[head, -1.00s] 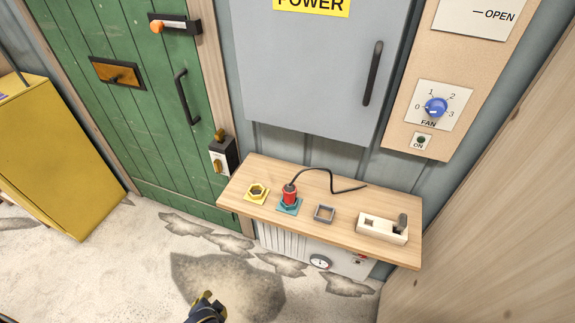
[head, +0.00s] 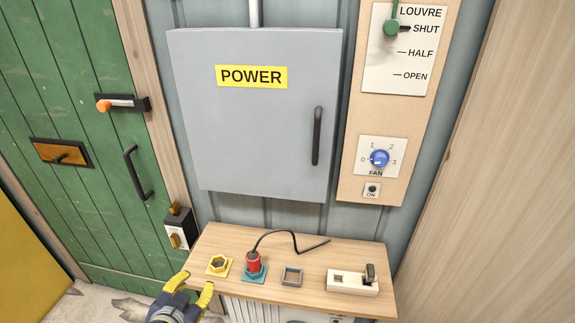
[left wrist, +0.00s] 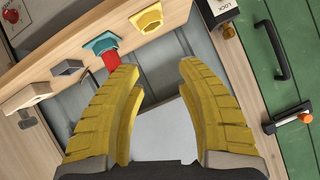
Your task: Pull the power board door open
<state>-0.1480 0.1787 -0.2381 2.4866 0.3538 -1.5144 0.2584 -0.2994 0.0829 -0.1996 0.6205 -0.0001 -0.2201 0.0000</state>
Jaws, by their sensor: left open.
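The grey power board door (head: 250,135) is shut flat on the wall, with a yellow POWER label (head: 251,77) and a dark upright handle (head: 317,136) near its right edge. My left gripper (head: 192,283) is open and empty, low in front of the shelf's left end, well below and left of the handle. In the left wrist view its yellow fingers (left wrist: 160,90) stand wide apart, with part of a pale grey surface (left wrist: 165,132) between them. The handle cannot be made out in that view. My right gripper is not in view.
The wooden shelf (head: 225,242) below the door carries a red plug (head: 253,262) with a black cable, a yellow socket (head: 219,265), a square grey ring (head: 292,276) and a white switch block (head: 352,284). A fan and louvre panel (head: 350,170) is right of the door. A green door (head: 85,120) is left.

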